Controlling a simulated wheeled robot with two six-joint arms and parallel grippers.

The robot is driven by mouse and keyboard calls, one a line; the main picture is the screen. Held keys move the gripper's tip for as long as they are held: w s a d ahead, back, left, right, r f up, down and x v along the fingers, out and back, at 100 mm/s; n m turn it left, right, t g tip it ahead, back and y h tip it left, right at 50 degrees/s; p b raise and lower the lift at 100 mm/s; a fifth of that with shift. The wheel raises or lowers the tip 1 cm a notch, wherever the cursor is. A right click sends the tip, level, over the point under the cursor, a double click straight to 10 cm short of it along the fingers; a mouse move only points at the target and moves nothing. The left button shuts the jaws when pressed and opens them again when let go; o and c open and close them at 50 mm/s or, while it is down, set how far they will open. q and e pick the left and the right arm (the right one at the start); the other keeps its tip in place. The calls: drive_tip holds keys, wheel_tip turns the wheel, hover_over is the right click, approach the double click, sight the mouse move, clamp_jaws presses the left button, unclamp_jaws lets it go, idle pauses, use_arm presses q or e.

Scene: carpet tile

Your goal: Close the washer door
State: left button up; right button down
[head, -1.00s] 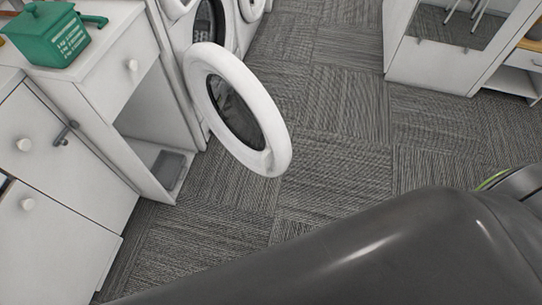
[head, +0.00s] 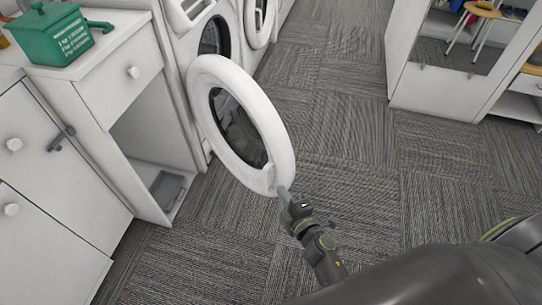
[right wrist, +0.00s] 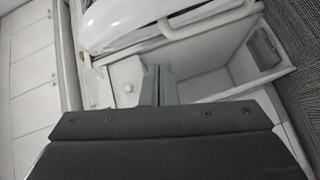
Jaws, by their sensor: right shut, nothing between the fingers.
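The white round washer door (head: 278,140) with a dark glass centre stands swung wide open in the head view. The washer (head: 190,22) it belongs to is behind it at the upper left, its dark drum opening partly hidden by the door. My right gripper (head: 284,190) is shut and empty, with its tip at the door's lower right rim; I cannot tell whether it touches. In the right wrist view the shut fingers (right wrist: 157,84) point toward the white door rim (right wrist: 130,30) at the top. My left gripper is not in view.
A white cabinet (head: 95,100) with an open lower compartment stands left of the washer, with a green box (head: 55,38) on top. Another washer door (head: 258,18) is further back. A white shelf unit (head: 430,88) is at the right. Grey carpet between is clear.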

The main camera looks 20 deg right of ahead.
sight(272, 148)
wheel_tip(272, 148, up, 6)
drive_tip(key=w+a+f+n+t+y, duration=0.1)
drive_tip(key=n+t, duration=0.1)
drive_tip(key=n, duration=0.1)
drive_tip(key=w, duration=0.7)
drive_tip(key=w+b, duration=0.1)
drive_tip(key=w, duration=0.3)
drive_tip(key=shift+d+r, duration=0.2)
drive_tip(key=shift+r, duration=0.1)
drive_tip(key=shift+w+d, duration=0.3)
drive_tip(key=shift+d, duration=0.35)
drive_tip(key=shift+d, duration=0.15)
